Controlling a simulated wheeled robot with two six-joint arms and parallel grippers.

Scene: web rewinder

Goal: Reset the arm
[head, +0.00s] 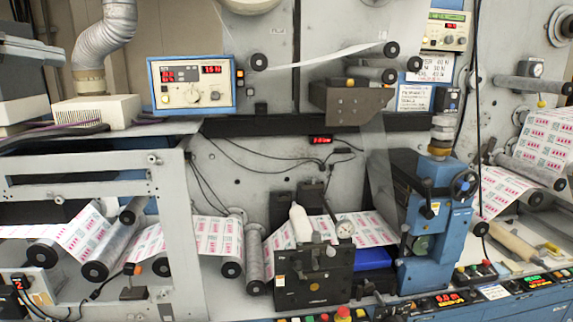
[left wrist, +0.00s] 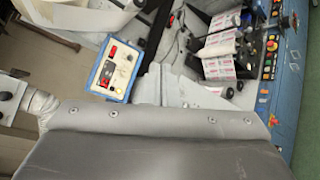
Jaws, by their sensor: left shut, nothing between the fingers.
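My left gripper (head: 58,54) shows at the left edge of the head view, as grey parts in front of the pale hose and white box. It is shut and empty, apart from the machine. In the left wrist view, a wide grey bolted housing fills the lower part, and pale fingers (left wrist: 158,84) stick up from its middle. My right gripper is in neither view.
The blue-framed control box (head: 191,84) stands on a ledge near my left gripper, and also shows in the left wrist view (left wrist: 116,67). A ribbed hose (head: 103,35) rises from a white box (head: 97,111). Printed web (head: 218,238) runs over rollers below. A blue handwheel unit (head: 437,220) stands right.

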